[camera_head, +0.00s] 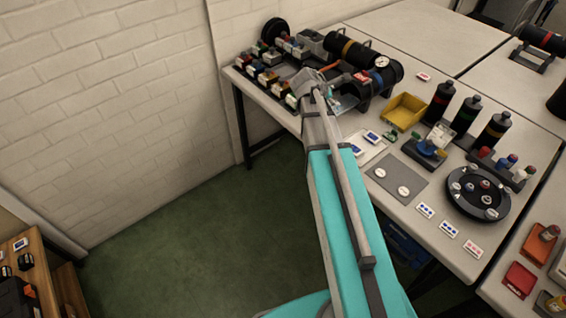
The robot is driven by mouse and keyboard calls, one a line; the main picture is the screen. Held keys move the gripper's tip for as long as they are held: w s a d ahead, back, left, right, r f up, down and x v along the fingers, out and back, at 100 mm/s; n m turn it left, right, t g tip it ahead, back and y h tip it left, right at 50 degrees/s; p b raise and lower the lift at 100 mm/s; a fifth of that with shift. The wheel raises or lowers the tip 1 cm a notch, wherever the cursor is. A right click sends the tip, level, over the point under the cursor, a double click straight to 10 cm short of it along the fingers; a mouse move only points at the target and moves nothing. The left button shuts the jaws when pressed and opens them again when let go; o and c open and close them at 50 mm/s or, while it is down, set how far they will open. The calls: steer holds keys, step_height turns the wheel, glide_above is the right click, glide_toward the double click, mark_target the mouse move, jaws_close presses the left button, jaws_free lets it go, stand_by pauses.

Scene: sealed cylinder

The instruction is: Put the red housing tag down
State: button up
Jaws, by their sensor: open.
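My arm reaches up from the bottom to the back of the table, and my gripper (322,80) is beside the black cylinder (350,52) with the pressure gauge. The gripper is small here and its fingers are partly hidden by the wrist; it is open. A small red tag-like piece (361,76) shows at the cylinder's lower side, just right of the gripper. I cannot tell whether it touches the gripper. A white card with red marking (424,76) lies flat on the table farther right. Which of these is the red housing tag is not clear.
A rack of small coloured parts (270,76) stands left of the gripper. A yellow bin (403,111), black bottles (438,103), a grey mat (397,178) and a round black tray (479,207) crowd the right. Marked cards (448,230) lie near the front edge.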

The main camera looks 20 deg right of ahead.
steer(key=s+a+f+m+g+y, duration=0.2)
steer(key=s+a+m, duration=0.6)
steer(key=a, duration=0.4)
steer(key=s+a+f+m+g+y, duration=0.2)
steer(key=s+a+f+m+y, duration=0.3)
steer(key=s+a, duration=0.6)
steer(key=a+m+y, duration=0.1)
steer(key=m+y, duration=0.1)
steer(key=shift+m, duration=0.4)
steer(key=shift+s, duration=0.1)
